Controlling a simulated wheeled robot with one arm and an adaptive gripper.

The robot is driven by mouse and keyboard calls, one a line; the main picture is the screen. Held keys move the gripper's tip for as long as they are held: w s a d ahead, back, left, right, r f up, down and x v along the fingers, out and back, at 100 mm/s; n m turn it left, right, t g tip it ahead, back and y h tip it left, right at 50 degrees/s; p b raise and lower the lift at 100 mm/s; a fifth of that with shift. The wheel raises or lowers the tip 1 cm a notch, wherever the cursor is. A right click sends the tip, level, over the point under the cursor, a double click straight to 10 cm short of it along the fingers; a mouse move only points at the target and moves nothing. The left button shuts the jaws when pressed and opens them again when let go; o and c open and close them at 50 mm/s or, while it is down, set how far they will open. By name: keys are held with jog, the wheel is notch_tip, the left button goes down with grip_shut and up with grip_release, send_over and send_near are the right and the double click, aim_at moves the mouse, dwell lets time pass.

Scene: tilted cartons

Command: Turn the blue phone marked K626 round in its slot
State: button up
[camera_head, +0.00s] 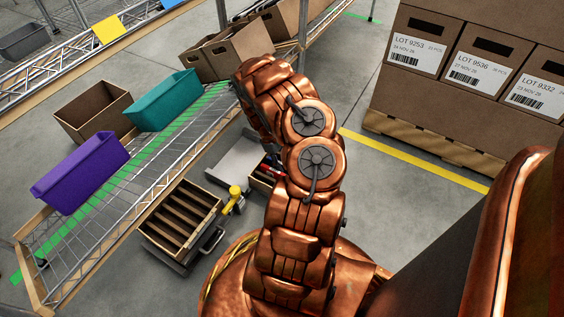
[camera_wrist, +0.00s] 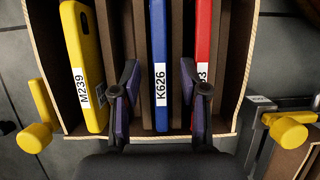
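The blue phone marked K626 (camera_wrist: 159,40) stands on edge in a slot of a brown divided carton (camera_wrist: 45,20) in the wrist view. Its white label faces me. My gripper (camera_wrist: 159,78) is open, with one dark finger on each side of the blue phone and a visible gap to it on both sides. In the head view my arm hides the gripper and most of a carton (camera_head: 259,185); I cannot make out the blue phone there.
A yellow phone marked M239 (camera_wrist: 84,55) stands in a slot at left. A red phone (camera_wrist: 203,40), its label partly hidden by my right finger, stands close at right. Yellow knobs (camera_wrist: 34,138) flank the carton. Another slotted carton (camera_head: 181,217) looks empty.

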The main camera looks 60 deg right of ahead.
jog(key=v, duration=1.2)
jog(key=shift+r, duration=0.1)
notch_tip(320, 180, up, 7)
jog(key=p, duration=0.4)
jog(key=shift+p, duration=0.3)
jog(key=shift+s, duration=0.1)
dwell(0.7)
